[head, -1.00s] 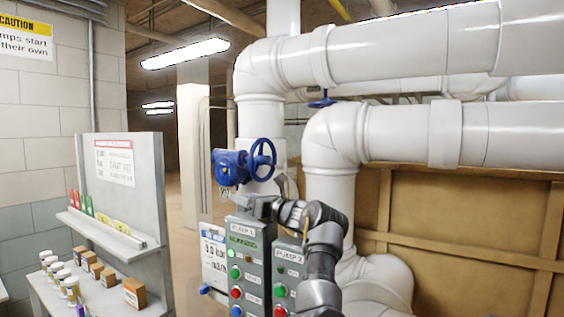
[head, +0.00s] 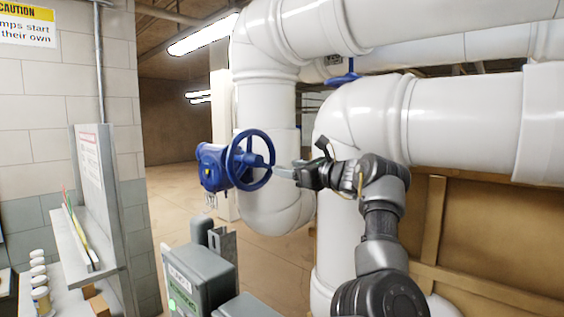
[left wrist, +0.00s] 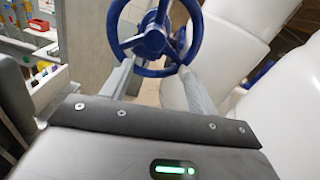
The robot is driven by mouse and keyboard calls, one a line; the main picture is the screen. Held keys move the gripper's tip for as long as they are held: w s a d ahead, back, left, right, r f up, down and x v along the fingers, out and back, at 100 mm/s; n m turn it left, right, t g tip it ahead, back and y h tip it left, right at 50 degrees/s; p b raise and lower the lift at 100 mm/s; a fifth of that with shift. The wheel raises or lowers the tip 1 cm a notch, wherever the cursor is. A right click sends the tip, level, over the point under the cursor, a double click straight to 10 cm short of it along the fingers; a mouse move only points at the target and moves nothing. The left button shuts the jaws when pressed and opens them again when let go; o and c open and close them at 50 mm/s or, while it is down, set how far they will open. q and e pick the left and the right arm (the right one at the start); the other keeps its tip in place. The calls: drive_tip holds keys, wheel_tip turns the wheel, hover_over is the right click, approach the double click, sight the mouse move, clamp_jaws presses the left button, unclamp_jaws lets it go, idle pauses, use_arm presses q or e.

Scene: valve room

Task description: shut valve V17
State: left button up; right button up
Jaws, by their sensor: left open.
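A blue handwheel (head: 250,160) on a blue valve body (head: 212,166) is in front of the white pipe, left of centre in the head view. I cannot read a V17 tag on it. My left gripper (head: 276,171) is just right of the wheel, its fingers pointing at the rim. In the left wrist view, the gripper (left wrist: 158,76) is open, with its two fingers apart and the lower rim of the handwheel (left wrist: 155,42) showing at the gap between the tips. I cannot tell whether they touch. My right gripper is not in view.
A second blue handle (head: 342,76) is on the pipework behind. Large white pipes (head: 465,125) fill the right side. Grey pump control boxes (head: 200,280) stand below the wheel. A shelf unit (head: 100,200) is at the left. Open floor (head: 180,200) lies between.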

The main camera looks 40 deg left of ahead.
sight(259, 162)
use_arm(q)
drive_tip(key=a+p, duration=0.3)
drive_tip(key=a, duration=0.1)
drive_tip(key=a+r+p, duration=0.1)
drive_tip(key=a+p, duration=0.1)
drive_tip(key=shift+p, duration=0.3)
drive_tip(key=a+p, duration=0.2)
drive_tip(key=a, duration=0.1)
drive_tip(key=shift+s+a+r, duration=0.1)
drive_tip(key=shift+s+a, duration=0.1)
drive_tip(key=shift+a, duration=0.1)
drive_tip(key=shift+s+a, duration=0.1)
drive_tip(key=shift+a, duration=0.5)
drive_tip(key=shift+w+f, duration=0.25)
drive_tip(key=shift+f, duration=0.05)
drive_tip(key=shift+s+r, duration=0.1)
drive_tip(key=c, duration=0.4)
clamp_jaws()
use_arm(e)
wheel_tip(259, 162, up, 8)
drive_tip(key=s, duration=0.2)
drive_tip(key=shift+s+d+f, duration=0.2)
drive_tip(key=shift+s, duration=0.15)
